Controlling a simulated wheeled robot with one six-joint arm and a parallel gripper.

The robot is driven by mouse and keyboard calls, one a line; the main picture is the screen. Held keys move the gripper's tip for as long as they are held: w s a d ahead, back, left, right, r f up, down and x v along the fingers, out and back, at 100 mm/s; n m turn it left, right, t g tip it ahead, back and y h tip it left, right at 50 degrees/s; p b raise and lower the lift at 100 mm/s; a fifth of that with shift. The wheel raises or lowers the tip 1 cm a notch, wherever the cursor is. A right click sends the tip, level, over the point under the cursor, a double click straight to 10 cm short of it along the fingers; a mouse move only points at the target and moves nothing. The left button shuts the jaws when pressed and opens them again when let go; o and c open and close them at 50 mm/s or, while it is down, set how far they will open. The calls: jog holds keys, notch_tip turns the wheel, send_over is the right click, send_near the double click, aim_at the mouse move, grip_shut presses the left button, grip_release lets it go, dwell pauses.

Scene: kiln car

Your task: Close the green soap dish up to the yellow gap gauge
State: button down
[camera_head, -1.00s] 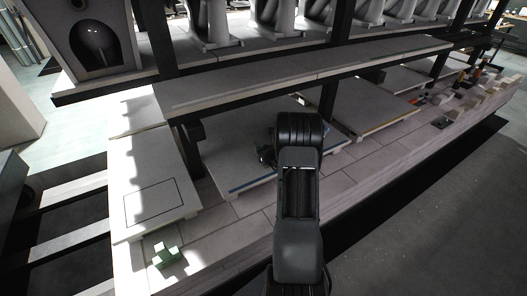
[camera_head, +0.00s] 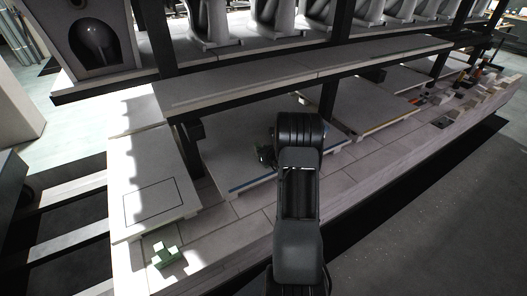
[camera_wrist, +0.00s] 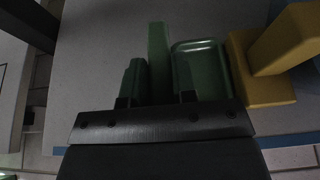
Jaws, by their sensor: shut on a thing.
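The green soap dish (camera_wrist: 208,66), a shallow rimmed tray, lies on a pale grey slab in the wrist view. An upright green bar (camera_wrist: 158,55) stands just left of it and seems part of it; the join is hidden. My gripper (camera_wrist: 159,92) is shut on this bar, one finger on each side. The yellow gap gauge (camera_wrist: 265,85), an L-shaped block, lies right beside the dish. Their edges look very close; I cannot tell whether they touch. In the head view my arm hides most of this spot, with a dark greenish bit of my gripper (camera_head: 264,154) showing.
The grey slab (camera_head: 235,165) has a blue strip along its front edge. A shelf (camera_head: 310,75) runs above and behind. A pale green block (camera_head: 167,256) sits at lower left, near a slab with a marked rectangle (camera_head: 155,200). Several small items stand far right.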

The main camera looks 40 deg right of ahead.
jog(key=c, duration=0.8)
grip_release()
jog(key=shift+c, duration=0.2)
jog(key=v, duration=1.3)
jog(key=shift+s, duration=0.4)
